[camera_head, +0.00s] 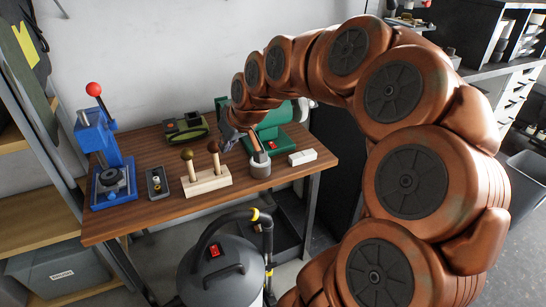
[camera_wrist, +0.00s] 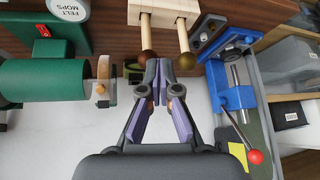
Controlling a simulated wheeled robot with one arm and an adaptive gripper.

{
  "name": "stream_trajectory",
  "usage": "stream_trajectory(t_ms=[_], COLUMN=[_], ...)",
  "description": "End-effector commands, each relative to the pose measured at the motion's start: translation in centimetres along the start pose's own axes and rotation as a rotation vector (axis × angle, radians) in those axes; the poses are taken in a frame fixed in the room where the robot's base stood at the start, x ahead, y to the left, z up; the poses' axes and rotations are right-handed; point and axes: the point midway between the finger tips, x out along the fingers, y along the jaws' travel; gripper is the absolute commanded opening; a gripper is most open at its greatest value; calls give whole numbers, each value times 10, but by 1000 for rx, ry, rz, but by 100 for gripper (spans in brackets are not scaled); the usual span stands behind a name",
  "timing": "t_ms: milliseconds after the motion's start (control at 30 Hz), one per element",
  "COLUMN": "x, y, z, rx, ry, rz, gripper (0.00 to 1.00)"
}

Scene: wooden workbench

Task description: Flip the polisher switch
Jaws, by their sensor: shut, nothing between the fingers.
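The green polisher (camera_head: 277,122) stands at the back right of the wooden bench, partly hidden behind my arm in the head view. In the wrist view its green barrel (camera_wrist: 45,80) lies at the left, left of my fingers. A small red switch (camera_wrist: 43,31) sits on its green base in that view. A red spot (camera_head: 271,145) also shows on the base in the head view. My gripper (camera_head: 232,138) is left of the polisher, above the bench, apart from the switch. In the wrist view its fingers (camera_wrist: 157,85) are together with nothing between them.
A wooden block (camera_head: 207,183) with two knobbed rods stands in front of my gripper. A blue press (camera_head: 104,165) is at the left. A vacuum (camera_head: 222,272) stands before the bench.

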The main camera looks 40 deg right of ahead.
Motion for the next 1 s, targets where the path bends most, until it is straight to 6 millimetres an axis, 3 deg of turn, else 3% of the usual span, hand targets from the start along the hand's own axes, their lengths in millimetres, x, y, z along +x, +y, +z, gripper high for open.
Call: stream_trajectory(t_ms=[33, 200, 300, 400, 567, 1000], x=[24, 47, 50, 53, 50, 54], y=[32, 130, 179, 210, 232, 233], z=[1, -8, -6, -1, 1, -2], rx=[30, 100, 132, 151, 164, 164], ry=[51, 203, 268, 301, 328, 329], rz=[23, 118, 175, 213, 242, 243], gripper=[0, 0, 0, 0, 0, 0])
